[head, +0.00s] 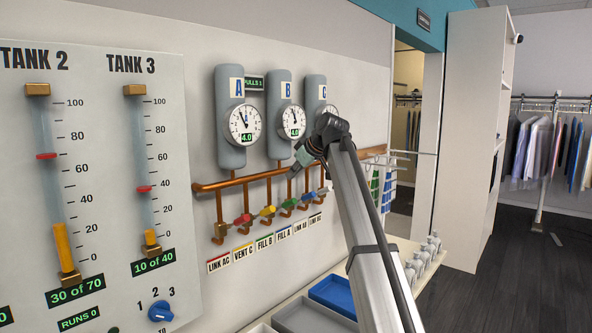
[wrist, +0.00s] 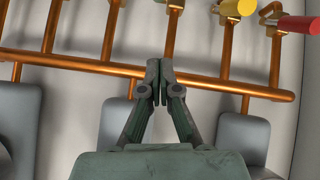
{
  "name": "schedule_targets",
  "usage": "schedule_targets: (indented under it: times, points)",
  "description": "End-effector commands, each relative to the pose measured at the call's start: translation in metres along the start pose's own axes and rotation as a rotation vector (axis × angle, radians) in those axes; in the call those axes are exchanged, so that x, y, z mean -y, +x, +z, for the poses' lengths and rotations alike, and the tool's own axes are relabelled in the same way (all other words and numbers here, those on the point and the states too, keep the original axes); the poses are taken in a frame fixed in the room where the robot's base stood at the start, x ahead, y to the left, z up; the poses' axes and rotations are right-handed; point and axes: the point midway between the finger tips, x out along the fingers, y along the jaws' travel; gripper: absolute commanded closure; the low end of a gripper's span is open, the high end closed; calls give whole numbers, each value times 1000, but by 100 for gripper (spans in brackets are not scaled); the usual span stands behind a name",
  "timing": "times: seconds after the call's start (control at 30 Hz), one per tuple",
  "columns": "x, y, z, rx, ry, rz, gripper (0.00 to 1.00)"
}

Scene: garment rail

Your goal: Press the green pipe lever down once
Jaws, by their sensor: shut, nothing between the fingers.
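The green pipe lever (head: 288,204) shows in the head view on a short branch of the copper pipework, between the yellow lever (head: 267,211) and the blue lever (head: 305,197). My gripper (head: 293,172) is shut and empty, in front of the pipes and above the green lever in the picture. In the wrist view its fingertips (wrist: 160,82) are together in front of the long copper pipe, with nothing between them. I cannot tell whether they touch the pipe. The green lever is not clearly seen in the wrist view, where the yellow lever (wrist: 236,8) shows at the top.
A red lever (head: 243,220) sits left of the yellow one. The copper header pipe (head: 235,182) runs below several grey tanks with gauges (head: 243,123). Labels hang below the levers. A blue tray (head: 334,293) and white bottles (head: 428,250) are on the bench below.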

Motion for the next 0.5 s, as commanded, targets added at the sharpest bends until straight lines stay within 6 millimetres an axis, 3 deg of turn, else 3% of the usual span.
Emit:
schedule_targets:
  times: [0.3,0.5]
  points:
    - [0,61,-2,1,-1,-1,100]
    - [1,68,25,1,1,0,100]
